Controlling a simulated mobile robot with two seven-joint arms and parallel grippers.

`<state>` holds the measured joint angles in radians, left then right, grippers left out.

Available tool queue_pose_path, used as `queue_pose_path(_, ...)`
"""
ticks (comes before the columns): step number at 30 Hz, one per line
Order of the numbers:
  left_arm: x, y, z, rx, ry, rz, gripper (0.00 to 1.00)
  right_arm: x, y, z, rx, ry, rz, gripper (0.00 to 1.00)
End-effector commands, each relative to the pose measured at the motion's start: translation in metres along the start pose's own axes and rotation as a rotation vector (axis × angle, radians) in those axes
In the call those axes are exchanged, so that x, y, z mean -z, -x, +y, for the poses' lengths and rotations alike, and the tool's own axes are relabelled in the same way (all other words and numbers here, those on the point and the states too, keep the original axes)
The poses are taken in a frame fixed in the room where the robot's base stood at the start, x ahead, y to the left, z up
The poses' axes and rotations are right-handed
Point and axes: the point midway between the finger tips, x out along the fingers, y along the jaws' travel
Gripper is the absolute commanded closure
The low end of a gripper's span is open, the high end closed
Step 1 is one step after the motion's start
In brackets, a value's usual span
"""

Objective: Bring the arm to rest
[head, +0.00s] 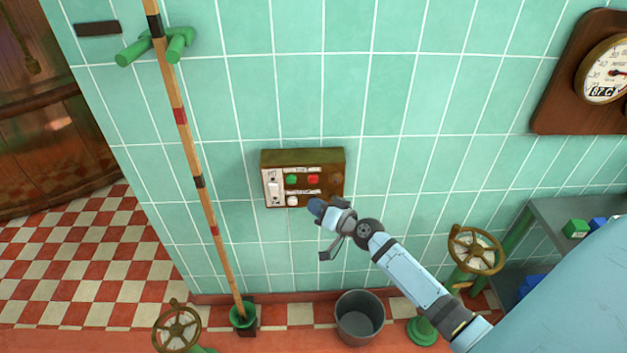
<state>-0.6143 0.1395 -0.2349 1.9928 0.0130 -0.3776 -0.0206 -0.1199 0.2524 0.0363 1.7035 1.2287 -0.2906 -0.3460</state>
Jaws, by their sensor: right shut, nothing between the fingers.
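My right arm comes in from the lower right, and its gripper (324,246) is shut with nothing in it. I cannot tell whether the gripper touches the box. My left gripper does not show.
A striped pole (190,150) leans in a green holder (243,317). A grey bucket (360,317) stands on the floor below my right arm. Brown valve wheels (475,249) stand at right and lower left. A grey shelf (560,225) with small boxes is at right.

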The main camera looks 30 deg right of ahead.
Motion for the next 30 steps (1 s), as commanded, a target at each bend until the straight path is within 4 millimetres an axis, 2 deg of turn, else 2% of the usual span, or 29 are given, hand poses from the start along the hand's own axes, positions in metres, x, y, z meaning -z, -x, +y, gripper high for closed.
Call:
queue_pose_path(23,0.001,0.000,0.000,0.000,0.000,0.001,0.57,-0.001,0.001,-0.001,-0.001,0.003,-0.003,1.00)
queue_pose_path(26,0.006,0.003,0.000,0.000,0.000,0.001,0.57,-0.016,0.010,-0.007,-0.010,0.035,-0.035,1.00)
queue_pose_path(29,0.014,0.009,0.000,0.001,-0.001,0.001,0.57,-0.050,0.033,-0.024,-0.029,0.118,-0.109,1.00)
queue_pose_path(30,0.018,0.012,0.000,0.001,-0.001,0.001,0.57,-0.068,0.047,-0.033,-0.039,0.163,-0.148,1.00)
